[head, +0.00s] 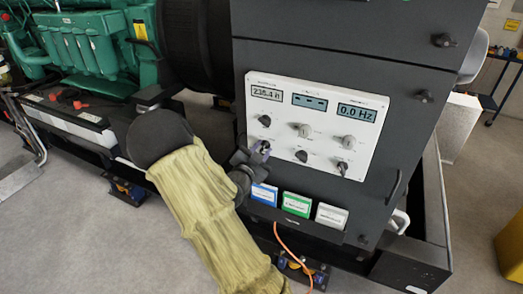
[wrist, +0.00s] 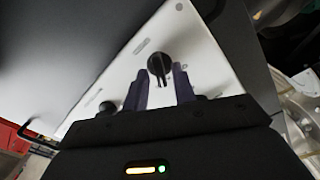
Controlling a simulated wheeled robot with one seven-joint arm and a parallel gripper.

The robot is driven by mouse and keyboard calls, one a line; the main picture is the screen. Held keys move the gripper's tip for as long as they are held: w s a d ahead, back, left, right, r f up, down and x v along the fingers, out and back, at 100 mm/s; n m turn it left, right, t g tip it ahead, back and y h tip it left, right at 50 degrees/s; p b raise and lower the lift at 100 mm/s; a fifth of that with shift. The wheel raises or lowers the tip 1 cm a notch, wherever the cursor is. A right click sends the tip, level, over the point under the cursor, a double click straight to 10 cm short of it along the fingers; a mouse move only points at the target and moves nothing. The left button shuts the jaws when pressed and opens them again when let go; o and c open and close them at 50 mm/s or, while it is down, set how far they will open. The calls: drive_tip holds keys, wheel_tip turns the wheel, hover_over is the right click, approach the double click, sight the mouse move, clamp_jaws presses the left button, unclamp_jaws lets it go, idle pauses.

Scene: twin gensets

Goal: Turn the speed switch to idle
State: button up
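The white control panel (head: 318,118) on the dark cabinet carries several rotary knobs below three displays. Their labels are too small to read, so I cannot tell which knob is the speed switch. My gripper (head: 261,149) is at the panel's lower-left knob, which it largely hides in the head view. In the wrist view a black knob (wrist: 159,65) stands at the fingertips of my gripper (wrist: 159,76). The two fingers are apart, one on each side of the knob's lower part, with gaps visible. I cannot tell whether they touch it.
Another dark knob (wrist: 108,107) sits close to the left finger. Other knobs include a black one (head: 302,156) to the right. Blue, green and white card holders (head: 296,204) stand below the panel. The green engine (head: 90,45) is at the left.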

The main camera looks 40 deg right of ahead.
clamp_jaws()
drive_tip(key=shift+n, duration=0.5)
drive_tip(key=n+p, duration=0.1)
drive_tip(key=n, duration=0.4)
drive_tip(key=shift+w+a+r+p, duration=0.1)
drive_tip(key=shift+w+p, duration=0.05)
drive_tip(key=shift+p, duration=0.25)
drive_tip(key=n+p, duration=0.2)
drive_tip(key=n, duration=0.4)
drive_tip(key=shift+w, duration=0.1)
drive_tip(key=shift+o, duration=1.1)
unclamp_jaws()
